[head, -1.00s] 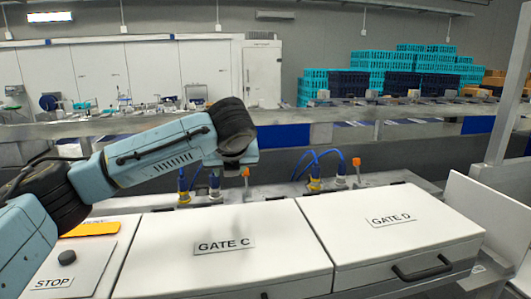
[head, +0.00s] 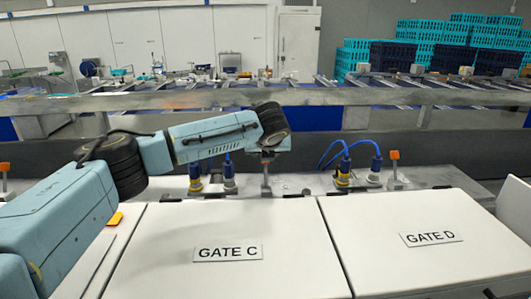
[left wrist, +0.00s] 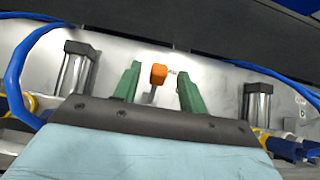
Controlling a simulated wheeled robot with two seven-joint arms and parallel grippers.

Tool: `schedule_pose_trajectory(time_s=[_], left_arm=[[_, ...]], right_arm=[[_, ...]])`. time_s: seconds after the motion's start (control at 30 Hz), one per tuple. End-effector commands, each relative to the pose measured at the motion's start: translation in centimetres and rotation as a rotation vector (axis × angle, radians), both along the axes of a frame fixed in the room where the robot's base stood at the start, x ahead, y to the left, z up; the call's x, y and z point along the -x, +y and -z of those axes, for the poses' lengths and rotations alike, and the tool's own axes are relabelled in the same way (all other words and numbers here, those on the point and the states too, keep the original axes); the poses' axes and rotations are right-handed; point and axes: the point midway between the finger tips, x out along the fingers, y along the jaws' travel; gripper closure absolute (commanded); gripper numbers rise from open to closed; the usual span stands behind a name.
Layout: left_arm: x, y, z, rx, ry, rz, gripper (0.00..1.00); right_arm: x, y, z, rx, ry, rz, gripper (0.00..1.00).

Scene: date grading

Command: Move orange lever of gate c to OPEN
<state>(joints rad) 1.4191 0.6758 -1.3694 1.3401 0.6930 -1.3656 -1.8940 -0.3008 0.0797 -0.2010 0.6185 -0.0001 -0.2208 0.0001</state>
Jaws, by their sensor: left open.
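The orange lever of gate c (left wrist: 158,73) shows in the left wrist view, between my left gripper's two green fingers, with a gap on each side. In the head view its grey stem (head: 266,181) stands behind the white GATE C cover (head: 225,225), and its orange tip is hidden by my gripper. My left gripper (left wrist: 160,70) is open and empty around the lever. It also shows in the head view (head: 268,155), above the stem. OPEN and SHUT markings cannot be read. My right gripper is not in view.
Blue-cabled connectors (head: 195,178) stand just left of the lever. More connectors (head: 343,172) and another orange lever (head: 394,156) stand behind the GATE D cover (head: 432,238). A metal rail (head: 350,97) runs across behind. Metal cylinders (left wrist: 76,68) flank the lever in the wrist view.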

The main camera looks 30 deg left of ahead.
Motion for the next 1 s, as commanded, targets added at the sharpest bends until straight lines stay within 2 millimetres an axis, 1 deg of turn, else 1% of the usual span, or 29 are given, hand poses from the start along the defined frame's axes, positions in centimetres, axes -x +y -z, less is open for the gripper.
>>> schedule_pose_trajectory(time_s=[0.03,0.1,0.23,0.57,0.6,0.9,1.0], left_arm=[[-0.4,0.3,0.5,0.000,0.002,-0.003,0.58],[-0.9,0.6,1.0,0.001,0.002,-0.003,0.58],[-1.4,0.8,1.7,0.000,0.002,-0.001,0.58],[-1.6,1.0,2.0,0.001,0.001,0.000,0.58],[-1.6,1.0,2.0,0.001,0.001,0.000,0.59],[-1.6,1.0,1.9,0.001,0.000,-0.001,0.99],[-1.6,1.0,1.9,0.001,0.000,-0.001,1.00]], right_arm=[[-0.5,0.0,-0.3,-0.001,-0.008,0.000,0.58],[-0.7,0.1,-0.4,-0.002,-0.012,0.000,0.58],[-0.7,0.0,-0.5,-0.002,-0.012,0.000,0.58],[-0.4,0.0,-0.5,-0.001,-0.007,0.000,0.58],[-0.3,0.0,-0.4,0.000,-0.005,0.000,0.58],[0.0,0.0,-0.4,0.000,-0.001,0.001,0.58],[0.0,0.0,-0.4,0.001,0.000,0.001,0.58]])
